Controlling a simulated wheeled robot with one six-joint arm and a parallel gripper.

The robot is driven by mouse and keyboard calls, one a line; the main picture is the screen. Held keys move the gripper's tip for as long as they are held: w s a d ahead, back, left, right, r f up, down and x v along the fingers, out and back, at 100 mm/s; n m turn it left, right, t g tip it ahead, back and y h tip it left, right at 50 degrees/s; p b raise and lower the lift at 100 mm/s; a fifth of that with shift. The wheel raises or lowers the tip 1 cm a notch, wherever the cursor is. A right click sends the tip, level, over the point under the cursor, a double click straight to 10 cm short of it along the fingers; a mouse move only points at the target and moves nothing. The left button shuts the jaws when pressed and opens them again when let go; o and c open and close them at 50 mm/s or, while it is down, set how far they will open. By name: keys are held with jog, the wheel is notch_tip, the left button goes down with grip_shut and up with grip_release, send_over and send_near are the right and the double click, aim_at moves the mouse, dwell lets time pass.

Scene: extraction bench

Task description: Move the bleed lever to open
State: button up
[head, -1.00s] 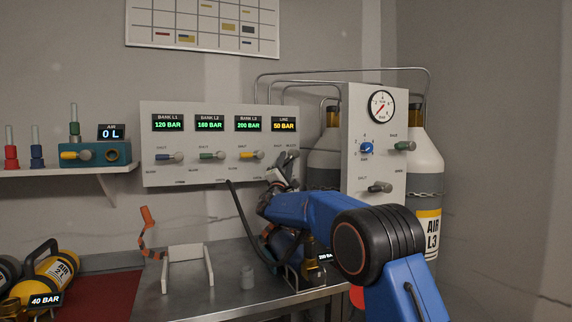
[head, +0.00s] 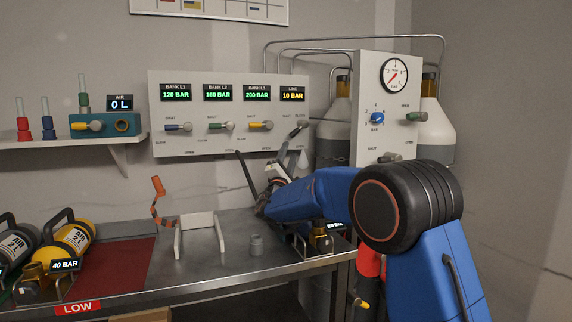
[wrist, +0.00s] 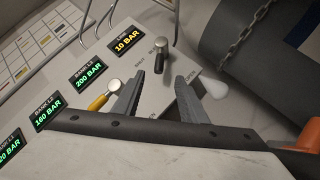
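The bleed lever (head: 299,127) is a dark lever with a grey knob under the LINE display, at the right end of the white panel. In the wrist view the bleed lever (wrist: 161,56) stands just beyond the fingertips, its knob toward the top of the picture. My gripper (wrist: 160,82) is open, its two grey fingers spread with bare panel between them. In the head view my gripper (head: 290,158) is just below the lever, partly hidden by my arm. No finger visibly grips the lever. The LINE display (head: 292,95) reads 10 BAR.
The yellow bank L3 lever (head: 261,125) sits left of the bleed lever, close to one finger in the wrist view. A gauge panel (head: 372,140) projects at the right. A white stand (head: 181,240) and a small grey cylinder (head: 256,247) stand on the steel bench.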

jog(key=shift+v, duration=2.35)
